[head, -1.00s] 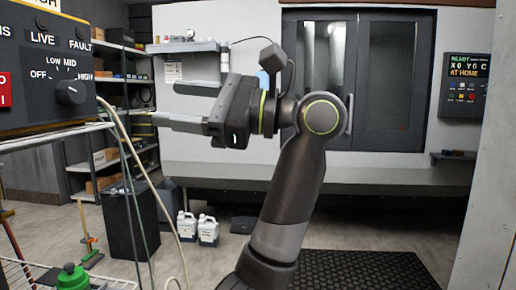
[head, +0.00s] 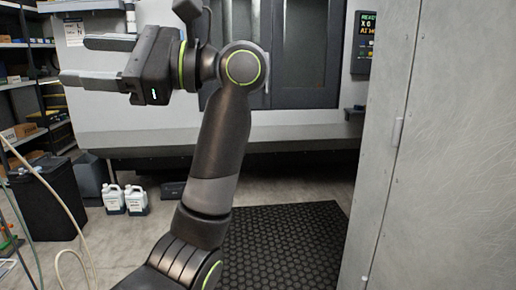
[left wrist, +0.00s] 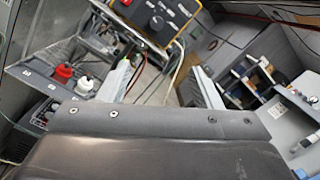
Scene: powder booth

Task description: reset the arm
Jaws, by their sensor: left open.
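My left gripper (head: 88,60) is raised at the upper left of the head view, its two pale fingers apart and pointing left. It is empty and touches nothing that I can see. My left arm (head: 222,140) stands up from the bottom of the view and bends at the elbow. The control panel with a knob (left wrist: 157,22) shows at the top of that view. My right gripper is in neither view.
A grey cabinet wall (head: 455,150) fills the right side. A black mat (head: 285,245) lies on the floor. Two white jugs (head: 125,199) and a dark bin (head: 48,200) stand at left. Shelves (head: 20,85) are at far left.

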